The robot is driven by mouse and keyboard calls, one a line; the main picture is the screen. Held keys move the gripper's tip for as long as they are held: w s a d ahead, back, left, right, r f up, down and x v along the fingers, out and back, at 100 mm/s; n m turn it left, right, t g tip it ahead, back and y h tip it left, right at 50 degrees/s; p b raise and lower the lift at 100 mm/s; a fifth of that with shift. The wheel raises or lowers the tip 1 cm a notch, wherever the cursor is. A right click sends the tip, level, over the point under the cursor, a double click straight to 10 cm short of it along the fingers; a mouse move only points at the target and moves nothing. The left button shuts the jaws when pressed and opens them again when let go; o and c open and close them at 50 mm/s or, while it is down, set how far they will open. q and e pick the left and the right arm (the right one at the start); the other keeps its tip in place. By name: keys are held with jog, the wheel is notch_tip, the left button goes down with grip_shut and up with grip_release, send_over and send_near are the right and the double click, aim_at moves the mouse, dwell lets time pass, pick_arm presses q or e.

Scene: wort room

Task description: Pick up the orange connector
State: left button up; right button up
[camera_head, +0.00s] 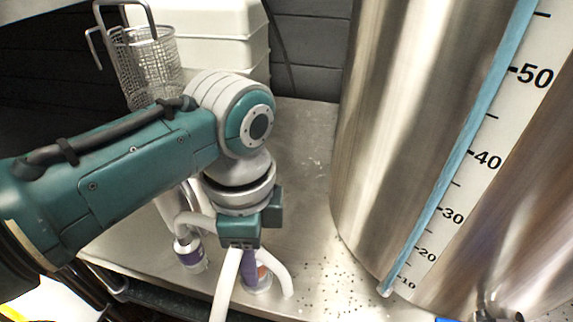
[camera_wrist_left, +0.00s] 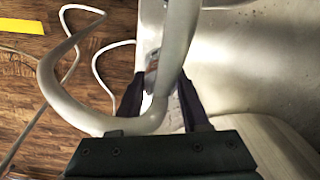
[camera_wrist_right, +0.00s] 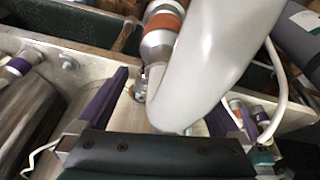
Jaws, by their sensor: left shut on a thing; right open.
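An orange-banded connector (camera_head: 262,272) sits on the end of a pale hose on the steel bench in the head view. My left gripper (camera_head: 251,277) points down beside it, shut, its purple finger partly covering it. In the left wrist view my left gripper (camera_wrist_left: 158,92) closes around a pale part with a white hose (camera_wrist_left: 70,95) looping past; its colour band is hard to see. My right gripper (camera_wrist_right: 168,100) is open. Beyond its fingers is a connector with an orange-brown band (camera_wrist_right: 162,22) on a thick grey hose (camera_wrist_right: 220,50); I cannot tell whether it is the same connector.
A purple-banded connector (camera_head: 190,250) stands on the bench (camera_head: 310,165), left of the left gripper. A large steel vessel (camera_head: 385,140) with a scale fills the right side. A wire basket (camera_head: 148,65) and white tubs (camera_head: 215,35) stand behind.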

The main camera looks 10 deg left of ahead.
pick_arm(q)
grip_shut()
notch_tip(320, 180, up, 20)
jog(key=p, duration=0.9)
jog(key=shift+p, duration=0.4)
pick_arm(e)
notch_tip(320, 180, up, 10)
jog(key=shift+f, duration=0.1)
pick_arm(q)
notch_tip(320, 180, up, 4)
jog(key=p, duration=0.6)
jog(key=shift+r, duration=0.25)
pick_arm(e)
notch_tip(320, 180, up, 6)
jog(key=shift+r, duration=0.2)
